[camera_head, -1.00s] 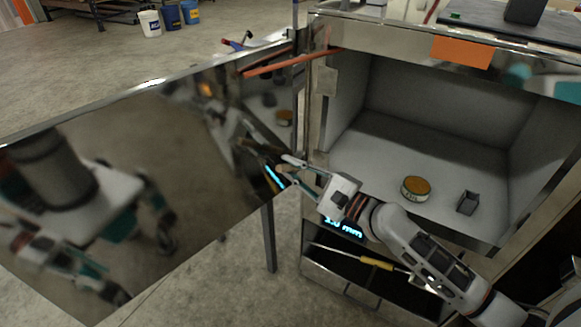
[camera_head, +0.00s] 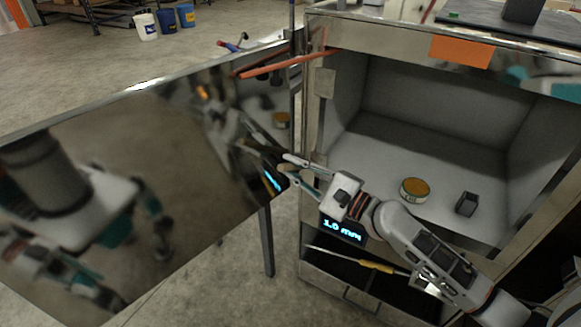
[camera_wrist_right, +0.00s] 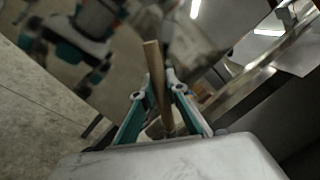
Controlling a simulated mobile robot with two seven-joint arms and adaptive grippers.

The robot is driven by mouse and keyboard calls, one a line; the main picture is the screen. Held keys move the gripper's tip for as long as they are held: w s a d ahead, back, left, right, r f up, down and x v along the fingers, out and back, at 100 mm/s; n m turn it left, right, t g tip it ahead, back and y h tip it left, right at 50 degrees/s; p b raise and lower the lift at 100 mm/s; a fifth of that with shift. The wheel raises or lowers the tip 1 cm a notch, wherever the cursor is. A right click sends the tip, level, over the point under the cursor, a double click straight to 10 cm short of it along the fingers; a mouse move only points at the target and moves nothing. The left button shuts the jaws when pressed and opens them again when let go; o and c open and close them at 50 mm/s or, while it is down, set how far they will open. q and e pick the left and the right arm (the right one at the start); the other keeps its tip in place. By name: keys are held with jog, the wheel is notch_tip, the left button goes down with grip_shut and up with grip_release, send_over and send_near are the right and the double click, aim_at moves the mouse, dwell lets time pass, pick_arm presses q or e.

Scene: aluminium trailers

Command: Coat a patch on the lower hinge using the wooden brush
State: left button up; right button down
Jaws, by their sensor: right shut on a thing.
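My right gripper (camera_head: 288,172) is in front of the hinge side of the open, mirror-like door (camera_head: 130,180). It is shut on the wooden brush (camera_wrist_right: 155,75), whose light wooden stick rises between the fingers in the right wrist view. The brush's bristles cannot be made out. The fingertips are close to the door edge and cabinet post; I cannot tell whether the brush touches either. The lower hinge cannot be made out clearly in this area. An orange-topped round tin (camera_head: 415,188) stands on the cabinet floor. My left gripper is not in view.
A small dark open box (camera_head: 467,203) stands right of the tin. A display reading 1.0 mm (camera_head: 342,230) is below the gripper, above an open drawer (camera_head: 345,262) with a yellow-handled tool (camera_head: 377,266). An orange bar (camera_head: 285,64) lies across the door top.

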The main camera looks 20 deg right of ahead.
aim_at(296, 168)
jog(key=shift+b+v, duration=0.45)
jog(key=shift+v, duration=0.95)
jog(key=shift+s+d, duration=0.35)
jog(key=shift+r+p+x, duration=0.2)
jog(key=shift+x, duration=0.8)
jog(key=shift+r+p+x, duration=0.15)
jog(key=shift+r+x, duration=0.05)
jog(key=shift+x, duration=0.8)
jog(key=shift+r+p, duration=0.35)
jog(key=shift+r, duration=0.2)
jog(key=b+v, duration=0.1)
jog(key=v, duration=0.3)
jog(key=shift+d, duration=0.1)
jog(key=shift+r, duration=0.1)
